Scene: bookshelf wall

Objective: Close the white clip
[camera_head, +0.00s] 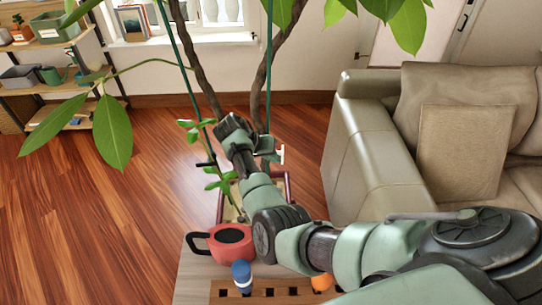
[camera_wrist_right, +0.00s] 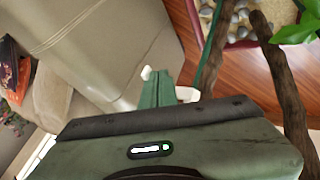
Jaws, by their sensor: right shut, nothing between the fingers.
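The white clip (camera_head: 282,155) shows as a small white piece just right of my right gripper (camera_head: 268,147) in the head view, close to the right green stake. In the right wrist view, white parts of the clip (camera_wrist_right: 187,94) show on both sides of my right gripper's green fingers (camera_wrist_right: 158,82). The fingers are together with nothing between them, in front of or against the clip; contact is unclear. They hide its middle, so I cannot tell whether it is open or closed. My left gripper is not in view.
Green stakes (camera_head: 269,60) and brown plant stems (camera_head: 201,75) rise around the gripper. A dark clip (camera_head: 206,164) is on the left stake. A red watering can (camera_head: 231,243) and a blue bottle (camera_head: 241,276) stand below. A beige sofa (camera_head: 372,150) is at right.

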